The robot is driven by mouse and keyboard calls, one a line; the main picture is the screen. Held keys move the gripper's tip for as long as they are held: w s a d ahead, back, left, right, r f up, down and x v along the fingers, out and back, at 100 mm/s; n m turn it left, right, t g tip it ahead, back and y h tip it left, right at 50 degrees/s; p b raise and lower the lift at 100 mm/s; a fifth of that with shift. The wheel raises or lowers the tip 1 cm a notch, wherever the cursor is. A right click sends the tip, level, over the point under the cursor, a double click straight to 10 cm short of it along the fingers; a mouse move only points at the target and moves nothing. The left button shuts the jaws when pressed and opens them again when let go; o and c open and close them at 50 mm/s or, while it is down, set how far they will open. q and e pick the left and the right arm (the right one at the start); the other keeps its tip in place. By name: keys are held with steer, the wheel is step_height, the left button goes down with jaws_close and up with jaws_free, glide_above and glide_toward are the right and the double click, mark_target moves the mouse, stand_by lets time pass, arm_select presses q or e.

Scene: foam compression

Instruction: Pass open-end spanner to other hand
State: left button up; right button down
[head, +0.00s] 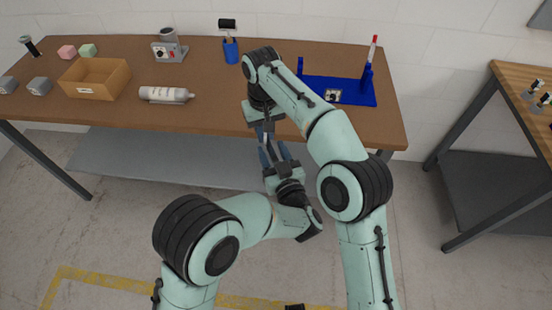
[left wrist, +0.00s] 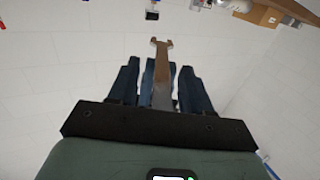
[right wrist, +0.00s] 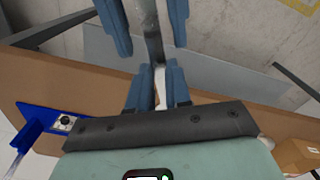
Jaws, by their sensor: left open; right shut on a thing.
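The open-end spanner is a grey metal bar in the right wrist view (right wrist: 153,38). In the left wrist view its forked end (left wrist: 161,46) points away from my left palm. My right gripper (right wrist: 160,85) is shut on the spanner. My left gripper (head: 272,143) is open, facing my right gripper (head: 264,128) in the head view. In the left wrist view the spanner runs between the spread blue fingers of my left gripper (left wrist: 160,85). Contact with these fingers cannot be made out. In the head view the spanner is mostly hidden between the grippers.
The grippers meet at the front edge of the brown table (head: 225,110). On it are a blue tool stand (head: 350,97), a cardboard box (head: 97,92), a white bottle (head: 165,95), a blue holder (head: 230,50) and several small blocks. Open floor lies in front.

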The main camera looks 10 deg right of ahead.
arm_select(q)
jaws_close()
arm_select(e)
steer(key=c, duration=1)
jaws_free()
